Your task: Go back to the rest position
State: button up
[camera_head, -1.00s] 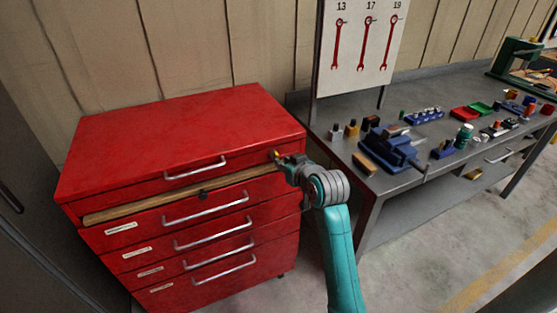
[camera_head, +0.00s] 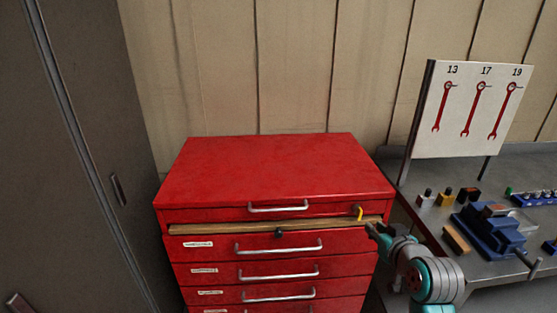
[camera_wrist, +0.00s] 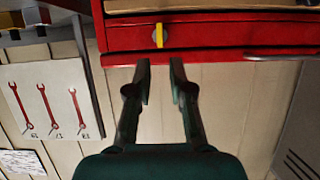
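My gripper (camera_head: 372,230) is near the right front edge of the red tool cabinet (camera_head: 275,165), just below the cabinet's top drawer front. In the wrist view my gripper (camera_wrist: 160,68) shows two dark fingers apart with nothing between them. A small yellow piece (camera_head: 358,213) is on the right end of the top drawer front. It also shows in the wrist view (camera_wrist: 158,36), just beyond the fingertips and apart from them.
A wooden strip (camera_head: 225,228) runs below the top drawer. A workbench with a blue vise (camera_head: 490,228) and small blocks stands on the right, under a wrench board (camera_head: 472,110). A grey locker (camera_head: 70,150) stands on the left.

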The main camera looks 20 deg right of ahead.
jog(key=s+a+f+t+y, duration=0.1)
jog(key=s+a+f, duration=1.4)
jog(key=f, duration=0.1)
jog(key=s+a+r+n+y, duration=0.1)
jog(key=s+a, duration=0.3)
jog(key=s, duration=0.8)
jog(key=s+a+r+n+t+y, duration=0.1)
jog(key=s+a, duration=0.3)
jog(key=s, duration=0.8)
jog(key=shift+s+a+r+n+y, duration=0.2)
jog(key=shift+a+n+y, duration=0.1)
jog(key=shift+n, duration=0.4)
